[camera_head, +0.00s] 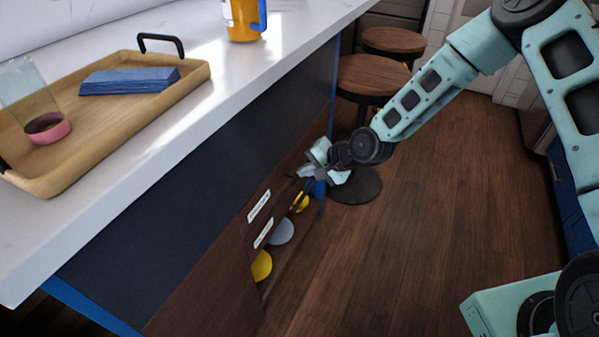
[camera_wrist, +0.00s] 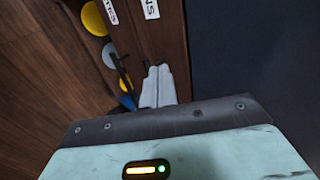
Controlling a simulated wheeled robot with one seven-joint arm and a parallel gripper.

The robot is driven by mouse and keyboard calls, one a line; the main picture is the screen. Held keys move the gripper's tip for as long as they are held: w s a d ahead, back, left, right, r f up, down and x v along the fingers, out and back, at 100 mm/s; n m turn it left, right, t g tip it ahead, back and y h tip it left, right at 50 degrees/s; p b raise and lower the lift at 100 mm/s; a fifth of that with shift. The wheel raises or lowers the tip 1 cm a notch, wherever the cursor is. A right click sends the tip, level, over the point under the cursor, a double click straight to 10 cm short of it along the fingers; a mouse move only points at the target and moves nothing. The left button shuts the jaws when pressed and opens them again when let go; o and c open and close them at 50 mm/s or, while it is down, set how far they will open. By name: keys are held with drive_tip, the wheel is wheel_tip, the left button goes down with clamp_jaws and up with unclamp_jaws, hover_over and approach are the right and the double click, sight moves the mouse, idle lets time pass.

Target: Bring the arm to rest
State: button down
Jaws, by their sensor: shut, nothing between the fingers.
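My teal arm reaches down from the upper right in the head view. My gripper (camera_head: 306,173) is low beside the wooden front at the island's end, close to its two white labels. In the wrist view the two grey fingers of my gripper (camera_wrist: 158,86) lie together, shut, with nothing visible between them. They point toward the labelled wooden face. I cannot tell whether the fingertips touch it.
Yellow and grey discs (camera_head: 280,232) sit along the wooden front (camera_head: 205,290). The white countertop (camera_head: 215,110) holds a wooden tray (camera_head: 115,130) and an orange mug (camera_head: 242,20). Stools (camera_head: 372,76) stand behind. The floor (camera_head: 430,220) on the right is clear.

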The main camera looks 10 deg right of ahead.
drive_tip(key=v, duration=0.7)
